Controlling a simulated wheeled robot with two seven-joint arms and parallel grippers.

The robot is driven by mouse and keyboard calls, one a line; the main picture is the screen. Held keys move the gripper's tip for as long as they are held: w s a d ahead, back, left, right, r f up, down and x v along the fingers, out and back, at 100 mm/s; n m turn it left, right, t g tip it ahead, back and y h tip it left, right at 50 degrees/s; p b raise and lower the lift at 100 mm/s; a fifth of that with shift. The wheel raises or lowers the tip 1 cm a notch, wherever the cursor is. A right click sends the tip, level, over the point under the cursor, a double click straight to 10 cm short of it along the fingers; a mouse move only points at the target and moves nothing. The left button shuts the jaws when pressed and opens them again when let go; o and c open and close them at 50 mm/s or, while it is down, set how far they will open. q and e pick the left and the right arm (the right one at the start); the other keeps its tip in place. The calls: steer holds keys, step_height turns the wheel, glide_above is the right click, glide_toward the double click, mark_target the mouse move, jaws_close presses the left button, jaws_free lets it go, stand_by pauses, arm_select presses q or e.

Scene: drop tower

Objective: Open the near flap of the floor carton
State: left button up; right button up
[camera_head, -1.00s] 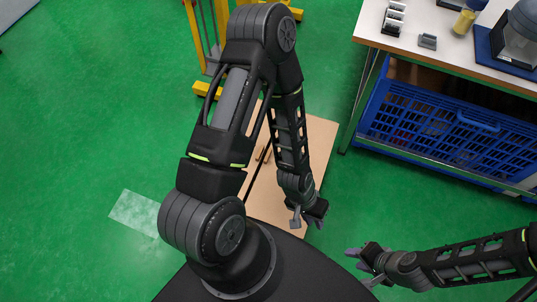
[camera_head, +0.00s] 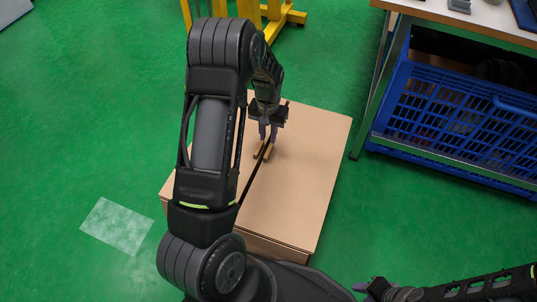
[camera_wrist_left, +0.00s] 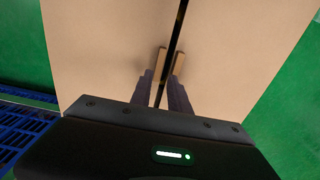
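The floor carton (camera_head: 305,170) is a low tan box whose top has two flaps that meet at a dark seam. One small wooden tab sits on each side of the seam; in the left wrist view these are the left tab (camera_wrist_left: 160,64) and the right tab (camera_wrist_left: 179,66). My left gripper (camera_head: 267,133) points down over the tabs. In the left wrist view its fingers (camera_wrist_left: 160,92) are apart, empty, with tips close to the tabs; contact cannot be told. Both flaps look flat. My left arm hides the carton's left part.
A bench (camera_head: 470,25) with a blue crate (camera_head: 450,105) under it stands at the right. A yellow frame (camera_head: 280,20) stands behind the carton. A pale patch (camera_head: 117,226) lies on the green floor at left. The floor between carton and bench is clear.

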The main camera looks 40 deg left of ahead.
mark_target(268, 150)
arm_select(q)
step_height(268, 150, down, 8)
steer(key=shift+r+b, duration=0.1)
steer(key=shift+b, duration=1.15)
steer(key=shift+c, duration=0.3)
jaws_close()
stand_by(0.5)
